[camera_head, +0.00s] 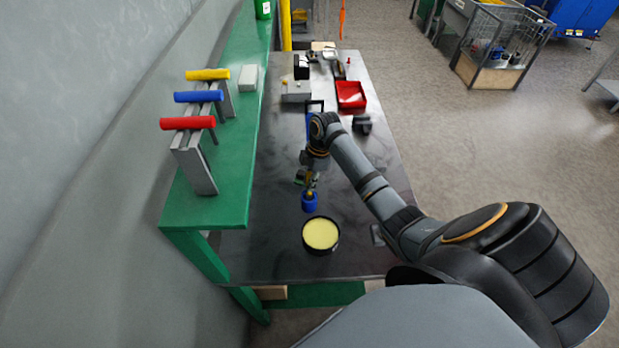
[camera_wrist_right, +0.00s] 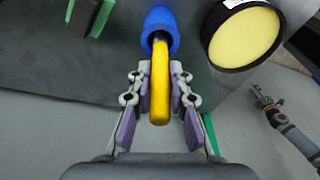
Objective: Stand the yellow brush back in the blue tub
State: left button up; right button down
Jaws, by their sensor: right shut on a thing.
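My right gripper (camera_head: 312,182) is over the black table in the head view. In the right wrist view my right gripper (camera_wrist_right: 160,95) is shut on the yellow brush (camera_wrist_right: 159,85), with a finger pad on each side of its handle. The blue tub (camera_head: 310,204) stands on the table directly below the gripper. In the wrist view the brush's far end reaches into the mouth of the blue tub (camera_wrist_right: 160,20); how deep it sits is hidden. What looks like my left gripper (camera_wrist_right: 266,98) shows small at the wrist view's right; its jaws are too small to read.
A round black tin with a yellow top (camera_head: 320,233) stands close to the tub, nearer me. A dark green block (camera_wrist_right: 88,14) lies on its other side. A red tray (camera_head: 350,95) is farther back. A green shelf (camera_head: 240,110) runs along the left.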

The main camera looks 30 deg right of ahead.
jog(key=shift+f, duration=0.6)
jog(key=c, duration=1.2)
grip_release()
jog(key=shift+o, duration=0.2)
notch_tip(320, 180, up, 12)
jog(key=d, duration=0.2)
jog(key=shift+s+f, duration=0.15)
jog(key=shift+s, duration=0.2)
jog(key=shift+d, duration=0.1)
